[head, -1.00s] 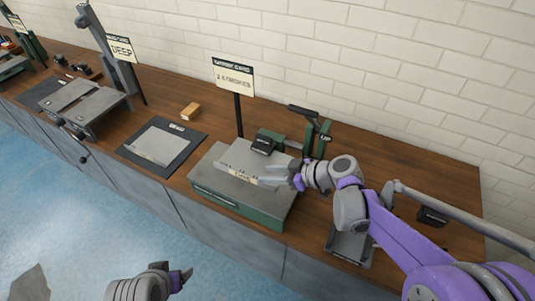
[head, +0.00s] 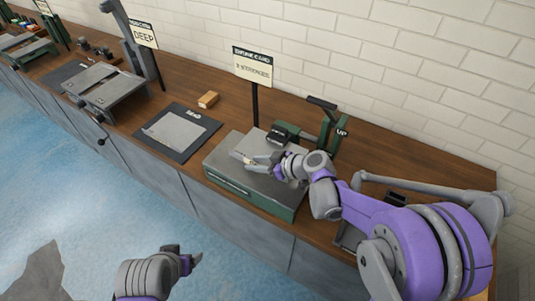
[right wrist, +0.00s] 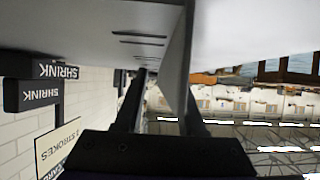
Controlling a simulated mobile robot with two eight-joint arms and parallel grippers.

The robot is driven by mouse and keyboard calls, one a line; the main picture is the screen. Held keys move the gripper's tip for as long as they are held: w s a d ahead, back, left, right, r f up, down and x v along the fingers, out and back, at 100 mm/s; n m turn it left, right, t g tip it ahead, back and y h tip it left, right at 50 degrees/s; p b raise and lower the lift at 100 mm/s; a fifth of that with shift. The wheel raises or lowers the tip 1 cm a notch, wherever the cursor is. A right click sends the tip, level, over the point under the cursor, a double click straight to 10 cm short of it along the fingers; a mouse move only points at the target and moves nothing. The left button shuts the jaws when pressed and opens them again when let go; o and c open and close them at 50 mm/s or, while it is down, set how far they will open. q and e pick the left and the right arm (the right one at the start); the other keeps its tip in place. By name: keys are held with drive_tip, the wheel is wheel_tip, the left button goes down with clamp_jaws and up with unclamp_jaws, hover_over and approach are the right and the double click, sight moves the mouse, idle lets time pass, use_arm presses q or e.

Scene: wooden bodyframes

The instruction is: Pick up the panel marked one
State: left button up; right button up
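A grey panel (head: 255,143) lies on top of the green-and-grey machine in the head view, partly hidden by my right gripper. Another flat grey panel (head: 175,131) lies on a dark mat; its small marking is too blurred to read. I cannot read a "one" on either. My right gripper (head: 253,160) is at the front part of the machine's panel with its fingers apart. In the right wrist view, the fingers (right wrist: 160,110) stand on both sides of a thin grey edge under a large grey surface with dark slots. My left gripper (head: 187,258) is low over the floor, apparently open and empty.
The green machine (head: 240,190) has an upright lever (head: 324,125) marked UP. A strokes card (head: 252,66) stands on a post behind it. A wooden block (head: 208,99) lies on the bench. A grey bending table (head: 104,85) stands left, by the DEEP card (head: 145,35).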

clamp_jaws()
idle(1.4)
